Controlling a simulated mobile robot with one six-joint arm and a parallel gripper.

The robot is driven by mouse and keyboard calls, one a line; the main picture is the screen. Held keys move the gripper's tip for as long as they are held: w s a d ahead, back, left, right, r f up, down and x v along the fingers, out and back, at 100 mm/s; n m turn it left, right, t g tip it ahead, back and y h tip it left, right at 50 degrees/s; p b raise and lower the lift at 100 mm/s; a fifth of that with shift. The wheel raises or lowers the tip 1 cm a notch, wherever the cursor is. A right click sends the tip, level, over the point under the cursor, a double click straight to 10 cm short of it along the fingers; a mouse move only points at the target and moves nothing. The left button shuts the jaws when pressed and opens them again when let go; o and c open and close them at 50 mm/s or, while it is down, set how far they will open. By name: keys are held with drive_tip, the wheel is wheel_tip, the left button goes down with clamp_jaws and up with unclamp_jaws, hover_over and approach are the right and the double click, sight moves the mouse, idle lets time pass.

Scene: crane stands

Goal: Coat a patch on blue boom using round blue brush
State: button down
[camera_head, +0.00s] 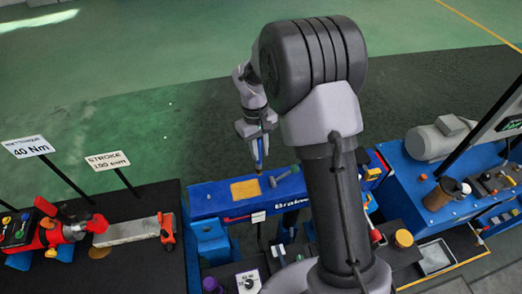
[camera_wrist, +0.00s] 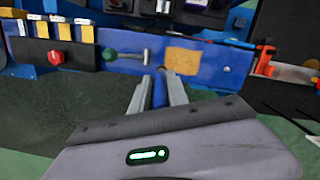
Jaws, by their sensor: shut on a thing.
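The blue boom (camera_head: 205,203) lies across the middle of the head view and along the upper part of the wrist view (camera_wrist: 228,76). An orange-tan patch (camera_head: 245,190) shows on its top face, also in the wrist view (camera_wrist: 184,62). My gripper (camera_head: 259,143) is shut on the round blue brush (camera_head: 260,155), which points down with its tip by the patch's right corner. In the wrist view, the blue handle (camera_wrist: 160,91) sits between the two fingers. I cannot tell whether the tip touches the boom.
A hammer-like tool (camera_head: 284,174) lies on the boom right of the patch. A grey motor (camera_head: 437,138) stands on a blue stand at right. A red tool (camera_head: 70,231) and a grey bar (camera_head: 128,231) lie on the dark bench at left. Green floor beyond is clear.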

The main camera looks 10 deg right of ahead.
drive_tip(key=shift+r+p, duration=0.5)
drive_tip(key=shift+r, duration=0.5)
